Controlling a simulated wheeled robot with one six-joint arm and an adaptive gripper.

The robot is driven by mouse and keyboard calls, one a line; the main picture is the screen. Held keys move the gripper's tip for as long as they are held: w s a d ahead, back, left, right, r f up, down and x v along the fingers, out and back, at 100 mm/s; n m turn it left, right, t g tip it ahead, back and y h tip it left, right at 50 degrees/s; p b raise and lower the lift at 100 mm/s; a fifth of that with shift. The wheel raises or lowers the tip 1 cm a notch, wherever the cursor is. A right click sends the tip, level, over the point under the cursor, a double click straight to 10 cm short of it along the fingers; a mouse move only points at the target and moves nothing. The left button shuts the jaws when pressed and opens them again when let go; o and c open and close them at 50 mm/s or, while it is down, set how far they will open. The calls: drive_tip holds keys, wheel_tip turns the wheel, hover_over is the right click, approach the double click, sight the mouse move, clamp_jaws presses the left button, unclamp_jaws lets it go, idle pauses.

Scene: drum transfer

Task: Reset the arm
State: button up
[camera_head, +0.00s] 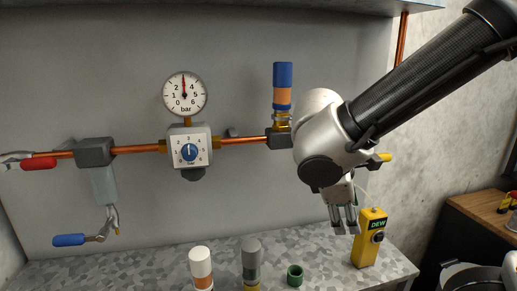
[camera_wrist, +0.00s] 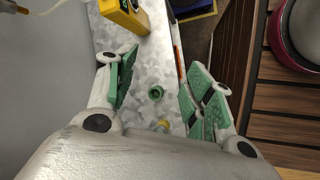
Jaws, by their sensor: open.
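My gripper (camera_head: 346,228) hangs from the white wrist at the right of the head view, fingers pointing down above the bench. In the wrist view my gripper (camera_wrist: 161,88) is open, its green-padded fingers spread apart with nothing between them touching the pads. A small green ring-like cap (camera_head: 295,275) stands on the bench below and left of the fingers; the green cap (camera_wrist: 156,92) shows in the gap between them, farther down. Part of the pipe behind my arm is hidden.
A yellow DEW meter (camera_head: 369,240) stands on the bench (camera_head: 140,272) right of the fingers. White-orange (camera_head: 201,268) and grey (camera_head: 251,262) cylinders stand left. A copper pipe carries a regulator (camera_head: 189,152), gauge (camera_head: 185,93) and blue-orange cylinder (camera_head: 283,85). A wooden surface (camera_head: 484,212) lies right.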

drive_tip(key=s+d+r+m+y, duration=0.2)
drive_tip(key=s+d+r+m, duration=0.1)
drive_tip(key=d+m, duration=0.4)
drive_tip(key=s+d+r+m+t+y, duration=0.1)
drive_tip(key=s+d+r+m+y, duration=0.1)
drive_tip(key=d+m, duration=0.5)
drive_tip(key=s+d+r, duration=0.1)
drive_tip(key=d, duration=0.3)
drive_tip(key=shift+s+d+r+m+y, duration=0.15)
drive_tip(key=shift+s+r+m+y, duration=0.1)
drive_tip(key=shift+r+m+y, duration=0.1)
